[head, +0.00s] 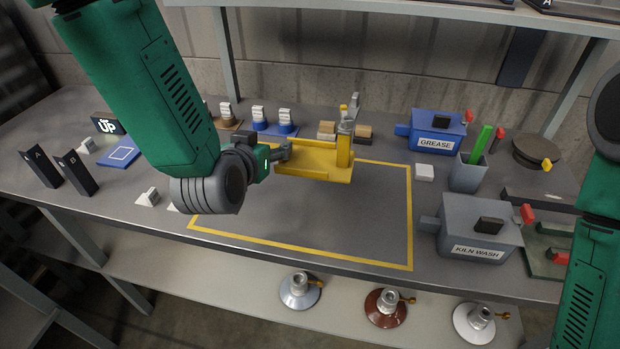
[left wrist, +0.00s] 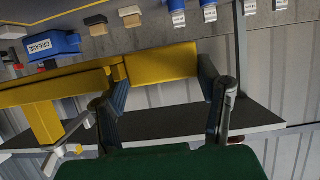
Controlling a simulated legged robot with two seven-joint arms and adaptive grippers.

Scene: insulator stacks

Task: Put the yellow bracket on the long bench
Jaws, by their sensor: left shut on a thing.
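The yellow bracket (head: 312,170) has a flat plate and an upright part with a grey metal fitting at its right end. My left gripper (head: 281,152) is shut on its left end. In the left wrist view the yellow bracket (left wrist: 165,66) lies between the two fingers of my left gripper (left wrist: 162,85). In the head view the bracket appears over the back part of a yellow-outlined rectangle on the long grey bench (head: 320,220); any gap beneath it is hard to judge. My right arm shows at the right edge, but its gripper is out of view.
A blue GREASE box (head: 437,131), a grey cup (head: 467,174) and a grey KILN WASH box (head: 474,239) stand to the right. Small labelled pieces (head: 258,118) line the back. Several insulators (head: 300,290) sit on the lower shelf. The outlined area's front is clear.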

